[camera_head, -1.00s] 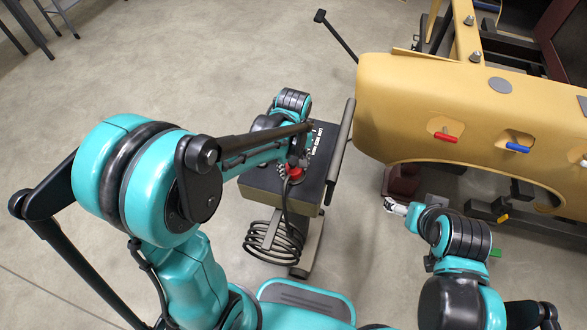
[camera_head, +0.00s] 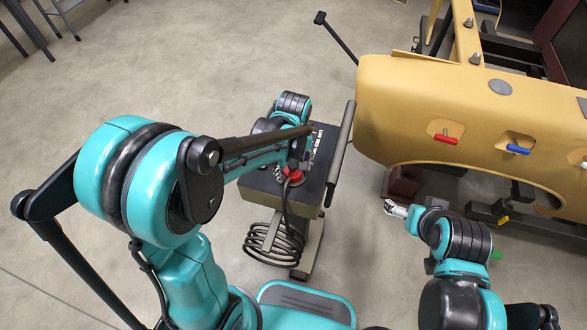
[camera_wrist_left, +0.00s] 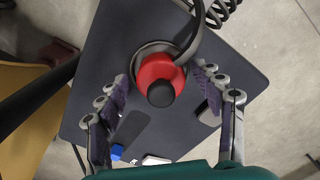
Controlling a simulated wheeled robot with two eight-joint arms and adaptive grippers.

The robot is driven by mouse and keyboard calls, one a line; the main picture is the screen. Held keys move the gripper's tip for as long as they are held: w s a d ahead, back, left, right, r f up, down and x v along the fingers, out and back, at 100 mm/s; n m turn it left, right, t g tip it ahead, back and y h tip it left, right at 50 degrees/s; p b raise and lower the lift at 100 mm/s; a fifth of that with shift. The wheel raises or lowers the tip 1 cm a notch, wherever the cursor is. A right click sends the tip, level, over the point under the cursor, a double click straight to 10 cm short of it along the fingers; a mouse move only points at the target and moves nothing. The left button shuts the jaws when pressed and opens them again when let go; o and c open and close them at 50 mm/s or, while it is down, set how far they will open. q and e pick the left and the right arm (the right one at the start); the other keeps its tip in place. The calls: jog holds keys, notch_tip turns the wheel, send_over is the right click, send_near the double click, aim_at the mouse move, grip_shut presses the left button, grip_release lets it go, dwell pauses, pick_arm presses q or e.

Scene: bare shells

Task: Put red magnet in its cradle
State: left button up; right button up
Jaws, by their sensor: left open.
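The red magnet (camera_wrist_left: 160,75), a red round body with a black knob and a thick black cable, sits on the dark cart top in the left wrist view. It also shows in the head view (camera_head: 293,176). A grey ring (camera_wrist_left: 146,50), which looks like its cradle, shows around its far side; the magnet hides the rest, so I cannot tell how fully it is seated. My left gripper (camera_head: 300,158) is open above the magnet, its fingers apart on either side of it. My right gripper (camera_head: 396,209) is away to the right, near the shell; its jaw state is unclear.
The cart (camera_head: 262,184) has a handle bar (camera_head: 341,142) on its right side and coiled cable (camera_head: 268,240) below. A yellow shell (camera_head: 400,110) with red (camera_head: 446,139) and blue (camera_head: 518,149) handles stands right.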

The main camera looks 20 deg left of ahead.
aim_at(293, 166)
pick_arm(q)
notch_tip(293, 166, up, 12)
jog(key=p, duration=0.3)
jog(key=s+a+r+m+t, duration=0.2)
jog(key=s+a+m+t, duration=0.2)
jog(key=s+m+t, duration=0.3)
jog(key=s+m, duration=0.1)
jog(key=s, duration=0.2)
jog(key=shift+s+a+r+m, duration=0.15)
jog(key=shift+a+r+m, duration=0.15)
jog(key=shift+a, duration=0.05)
notch_tip(293, 166, down, 5)
jog(key=b, duration=0.4)
jog(key=shift+r, duration=0.1)
